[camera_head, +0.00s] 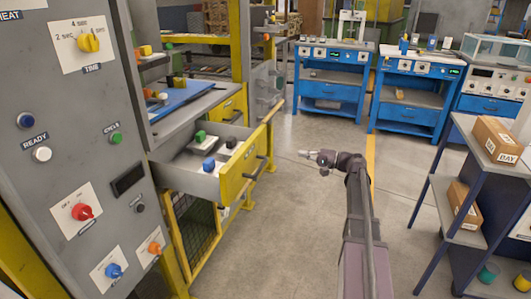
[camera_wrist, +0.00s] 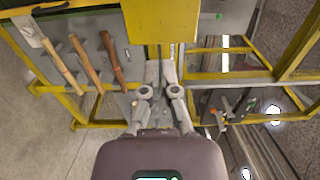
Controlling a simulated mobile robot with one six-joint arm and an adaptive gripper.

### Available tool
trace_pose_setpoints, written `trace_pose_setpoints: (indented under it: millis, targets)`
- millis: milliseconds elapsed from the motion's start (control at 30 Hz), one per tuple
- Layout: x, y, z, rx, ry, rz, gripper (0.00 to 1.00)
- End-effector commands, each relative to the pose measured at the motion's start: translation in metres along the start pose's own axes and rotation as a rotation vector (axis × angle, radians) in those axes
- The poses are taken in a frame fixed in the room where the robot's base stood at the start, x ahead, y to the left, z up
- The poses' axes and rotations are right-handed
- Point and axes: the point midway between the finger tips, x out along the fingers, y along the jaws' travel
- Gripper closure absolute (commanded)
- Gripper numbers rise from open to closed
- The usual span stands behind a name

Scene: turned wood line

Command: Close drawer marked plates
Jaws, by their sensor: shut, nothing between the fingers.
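A grey drawer with a yellow front (camera_head: 240,170) stands pulled out from the machine at the left in the head view. White plates with blue, green and black blocks lie in it. A dark handle sits on its front; I cannot read a marking. My gripper (camera_head: 303,153) is shut and empty, to the right of the drawer front and apart from it, pointing left. In the wrist view my gripper's fingers (camera_wrist: 160,66) are together below a yellow panel (camera_wrist: 160,20); I cannot tell for certain whether this is the drawer front.
Another yellow drawer front (camera_head: 233,107) sits farther back on the machine. A grey control panel (camera_head: 75,150) fills the left. Blue benches (camera_head: 332,82) stand behind. A shelf with a cardboard box (camera_head: 497,138) is at the right. Open floor (camera_head: 300,215) lies between. Wooden-handled tools (camera_wrist: 85,60) hang in the wrist view.

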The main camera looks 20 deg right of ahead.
Motion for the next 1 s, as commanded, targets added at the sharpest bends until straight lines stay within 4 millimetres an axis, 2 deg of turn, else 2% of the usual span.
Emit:
trace_pose_setpoints:
  millis: [333,533,767,1000]
  targets:
    - [0.001,0.0,0.0,0.0,0.0,0.001,1.0]
    - [0.01,0.0,0.0,0.0,-0.001,0.001,1.0]
    - [0.035,0.0,0.0,0.0,-0.001,0.001,1.0]
    - [0.072,0.0,0.0,0.0,-0.001,0.002,1.0]
